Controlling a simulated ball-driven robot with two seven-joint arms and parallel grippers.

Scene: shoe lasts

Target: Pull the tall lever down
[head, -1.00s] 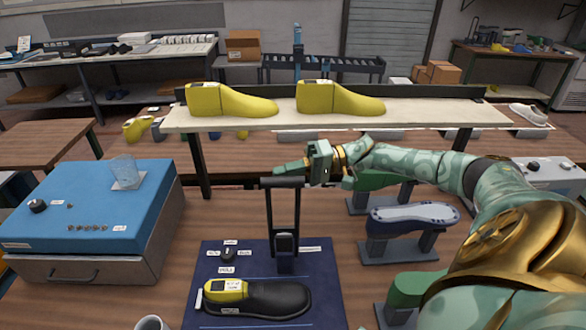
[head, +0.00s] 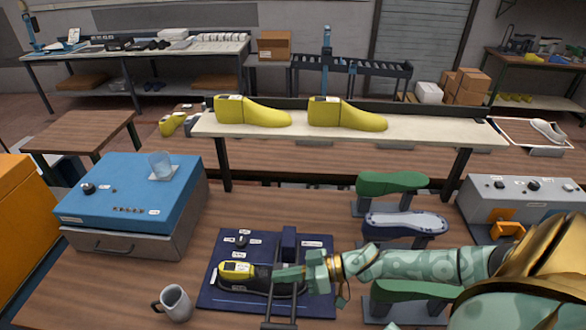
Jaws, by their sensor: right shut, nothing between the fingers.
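The tall lever (head: 271,308) is a dark two-bar frame with a crossbar, hinged at a block (head: 289,240) on the dark blue mat (head: 225,300). It is swung down towards me, its crossbar at the bottom edge of the head view. A black shoe with a yellow last (head: 237,268) lies on the mat under the lever's bars. My right gripper (head: 278,275) is shut and empty, reaching in from the right across the lever's bars and hiding part of them and the shoe. I cannot tell whether it touches them. My left gripper is not in view.
Green and navy lasts on stands (head: 403,224) are at the right, close to my arm. A grey mug (head: 174,303) stands left of the mat. A blue-topped box (head: 130,190) is at the left. A shelf with two yellow lasts (head: 345,114) spans the back.

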